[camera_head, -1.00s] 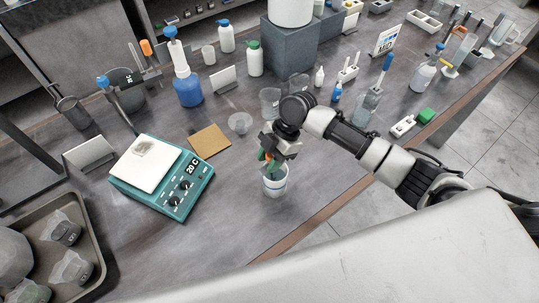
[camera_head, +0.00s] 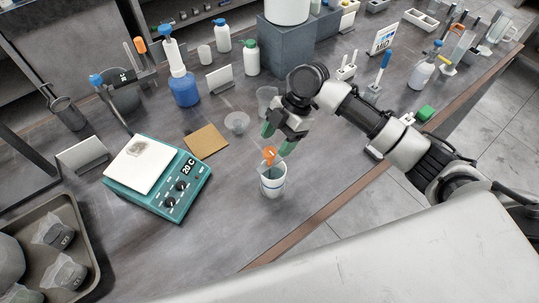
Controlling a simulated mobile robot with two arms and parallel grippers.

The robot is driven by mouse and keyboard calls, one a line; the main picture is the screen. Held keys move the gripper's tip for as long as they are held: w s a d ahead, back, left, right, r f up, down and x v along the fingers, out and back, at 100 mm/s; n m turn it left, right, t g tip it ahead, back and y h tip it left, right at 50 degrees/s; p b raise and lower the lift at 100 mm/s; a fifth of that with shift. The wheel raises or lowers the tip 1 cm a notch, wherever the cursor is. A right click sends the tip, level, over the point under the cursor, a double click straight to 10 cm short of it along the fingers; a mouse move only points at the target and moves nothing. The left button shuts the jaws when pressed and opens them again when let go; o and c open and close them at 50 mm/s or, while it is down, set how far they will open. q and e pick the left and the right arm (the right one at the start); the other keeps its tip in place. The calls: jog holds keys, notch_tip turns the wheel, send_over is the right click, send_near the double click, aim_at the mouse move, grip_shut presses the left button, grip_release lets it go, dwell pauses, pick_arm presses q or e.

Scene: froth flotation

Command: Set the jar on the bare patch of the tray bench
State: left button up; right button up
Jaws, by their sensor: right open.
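A clear, jar-like vessel with a pale band and blue line (camera_head: 272,187) stands upright on the grey bench (camera_head: 225,245), near its front edge. An orange-topped item (camera_head: 270,154) shows at its mouth; I cannot tell whether it is inside. My right gripper (camera_head: 278,139), with green fingertips, is open and empty just above and behind the vessel, apart from its wall. A dark tray (camera_head: 89,236) at the lower left holds several bagged dark samples. My left gripper is not in view.
A blue bottle (camera_head: 184,90) stands farther back. Bare bench lies between the balance and the front edge.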

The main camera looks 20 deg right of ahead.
jog(key=b+v, duration=0.1)
jog(key=v, duration=0.4)
jog(key=shift+w+d+r, duration=0.1)
jog(key=shift+d+r, duration=0.05)
jog(key=shift+r, duration=0.15)
